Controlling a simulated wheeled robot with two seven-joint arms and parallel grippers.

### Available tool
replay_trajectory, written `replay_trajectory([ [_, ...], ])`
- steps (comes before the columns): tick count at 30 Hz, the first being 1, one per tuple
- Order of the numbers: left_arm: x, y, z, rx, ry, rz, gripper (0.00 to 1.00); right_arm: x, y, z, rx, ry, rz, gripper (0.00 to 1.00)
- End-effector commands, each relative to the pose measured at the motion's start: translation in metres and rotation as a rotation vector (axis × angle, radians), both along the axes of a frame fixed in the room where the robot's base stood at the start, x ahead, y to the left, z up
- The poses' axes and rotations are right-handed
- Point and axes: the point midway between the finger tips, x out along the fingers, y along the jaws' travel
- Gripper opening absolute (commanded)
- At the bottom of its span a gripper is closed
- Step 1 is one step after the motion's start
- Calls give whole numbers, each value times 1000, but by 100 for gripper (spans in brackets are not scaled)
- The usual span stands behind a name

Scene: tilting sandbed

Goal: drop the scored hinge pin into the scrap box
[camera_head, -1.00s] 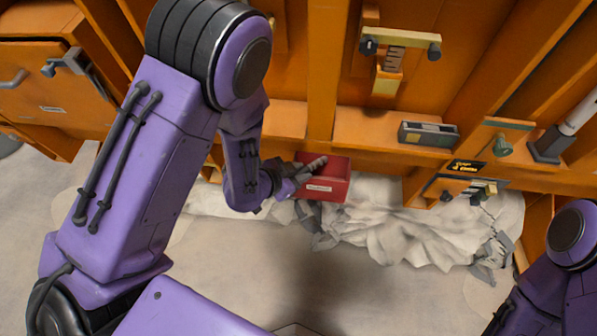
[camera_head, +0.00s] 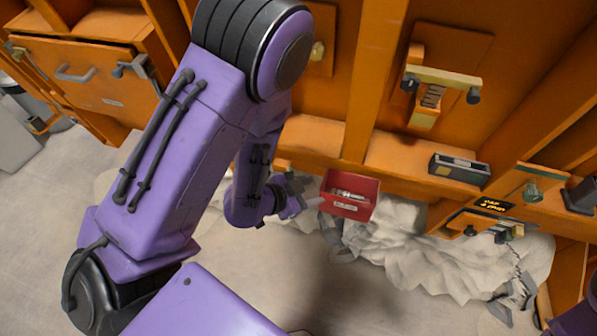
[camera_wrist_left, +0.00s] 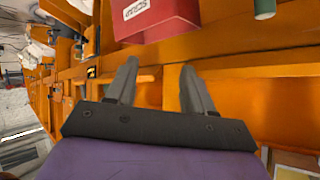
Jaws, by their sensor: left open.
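The red scrap box (camera_head: 347,209) is fixed low on the orange structure, open at the top, with a pale label on its front. A silver pin-like piece (camera_head: 349,195) lies inside it; it looks like the hinge pin, but its scoring is too small to make out. My left gripper (camera_head: 306,199) is just left of the box. In the left wrist view its two fingers (camera_wrist_left: 159,68) are apart with nothing between them, and the red box (camera_wrist_left: 157,22) is beyond the fingertips. The inside of the box is hidden there. My right gripper is out of view.
Orange panels and ledges stand behind the box. A grey-black case (camera_head: 459,168) sits on the ledge to its right, and a clamp-like bracket (camera_head: 440,82) is above. Crumpled pale sheeting (camera_head: 440,250) lies below. Open floor (camera_head: 330,285) is in front.

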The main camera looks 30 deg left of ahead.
Motion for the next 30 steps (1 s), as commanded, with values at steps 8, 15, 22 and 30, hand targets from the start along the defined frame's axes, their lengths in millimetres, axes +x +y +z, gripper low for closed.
replay_trajectory([
  [8,-27,10,23,1,3,2,52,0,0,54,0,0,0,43],
  [15,-32,12,21,2,-1,2,52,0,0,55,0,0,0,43],
  [22,-86,43,-57,-108,298,431,52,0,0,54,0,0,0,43],
  [30,-209,75,-129,-210,625,1154,52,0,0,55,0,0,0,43],
])
